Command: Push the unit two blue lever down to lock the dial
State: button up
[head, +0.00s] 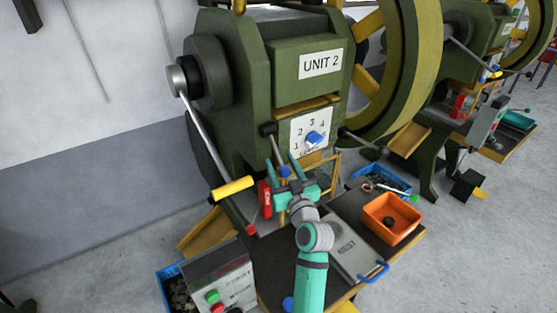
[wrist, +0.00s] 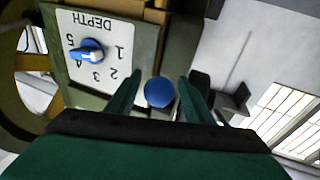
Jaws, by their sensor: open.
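The unit 2 press (head: 300,60) is green, with a label reading UNIT 2. Its white depth dial plate (head: 298,124) carries a blue dial knob (head: 314,138), which also shows in the wrist view (wrist: 88,51), where the plate is upside down. The lever's blue ball (wrist: 159,92) appears between my gripper's fingers in the wrist view, with gaps on both sides. It also shows in the head view (head: 285,172), below left of the dial. My gripper (head: 283,165) is open and points up toward the press. The lever's shaft is hidden behind the ball, and contact is unclear.
A black-knobbed lever (head: 268,129) stands just above my gripper. A yellow-handled lever (head: 232,188) and a red part (head: 265,198) are to its left. A grey NEST plate (head: 350,246) and an orange bin (head: 392,219) lie right. A control box (head: 222,284) stands lower left.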

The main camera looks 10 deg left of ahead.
aim_at(285, 175)
jog(key=v, duration=0.8)
jog(key=shift+s+r, duration=0.1)
jog(key=shift+s, duration=0.25)
jog(key=shift+w, duration=0.1)
